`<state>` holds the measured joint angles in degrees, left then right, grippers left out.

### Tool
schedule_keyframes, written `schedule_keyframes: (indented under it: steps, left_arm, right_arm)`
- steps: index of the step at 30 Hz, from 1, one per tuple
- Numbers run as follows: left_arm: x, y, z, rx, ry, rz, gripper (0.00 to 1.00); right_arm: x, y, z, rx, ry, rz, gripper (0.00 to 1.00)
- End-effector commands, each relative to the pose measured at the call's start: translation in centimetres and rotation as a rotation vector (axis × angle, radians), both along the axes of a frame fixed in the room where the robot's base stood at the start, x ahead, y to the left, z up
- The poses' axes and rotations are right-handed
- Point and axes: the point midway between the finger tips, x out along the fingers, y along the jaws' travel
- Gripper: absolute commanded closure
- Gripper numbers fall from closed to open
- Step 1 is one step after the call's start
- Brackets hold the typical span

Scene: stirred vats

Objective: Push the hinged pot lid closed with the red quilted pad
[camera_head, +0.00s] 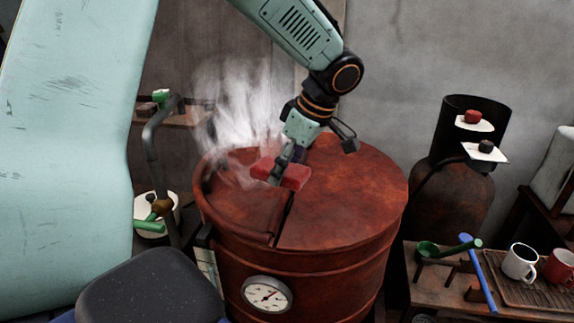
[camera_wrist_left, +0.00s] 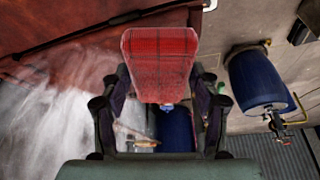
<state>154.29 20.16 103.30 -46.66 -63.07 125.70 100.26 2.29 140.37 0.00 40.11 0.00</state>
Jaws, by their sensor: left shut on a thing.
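The red quilted pad (camera_head: 284,174) is in my left gripper (camera_head: 281,165), above the rust-red pot (camera_head: 325,265). In the left wrist view the pad (camera_wrist_left: 160,58) sits between both fingers. The pot's top has two parts, split by a dark seam. The hinged lid (camera_head: 238,212) is the left part, lying nearly level, with the pad over its right back area. I cannot tell whether the pad touches it or whether the lid is fully flush. White steam (camera_head: 235,115) rises at the back left rim. My right gripper is not in view.
A round gauge (camera_head: 266,294) is on the pot's front. A bent grey pipe (camera_head: 155,150) stands left of it. At right are a rusty cylinder (camera_head: 455,200) and a low table with a white mug (camera_head: 520,262) and a red mug (camera_head: 560,267). The wrist view shows a blue barrel (camera_wrist_left: 257,80).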

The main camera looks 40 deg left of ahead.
Motion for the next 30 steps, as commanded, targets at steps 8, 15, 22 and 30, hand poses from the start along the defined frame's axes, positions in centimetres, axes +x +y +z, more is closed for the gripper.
schedule_keyframes:
  steps: [8,15,22,30]
  left_arm:
    - [-1.6,-1.0,1.8,0.001,-0.002,0.000,0.65]
    - [-3.0,-1.8,3.1,0.001,-0.002,-0.001,0.65]
    - [-4.2,-2.6,4.3,0.002,-0.001,-0.001,0.65]
    - [-4.7,-2.9,4.7,0.000,0.000,0.001,0.65]
  right_arm:
    - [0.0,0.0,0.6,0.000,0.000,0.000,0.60]
    - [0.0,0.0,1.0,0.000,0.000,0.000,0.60]
    - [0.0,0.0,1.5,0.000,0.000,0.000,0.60]
    - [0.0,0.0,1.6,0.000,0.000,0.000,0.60]
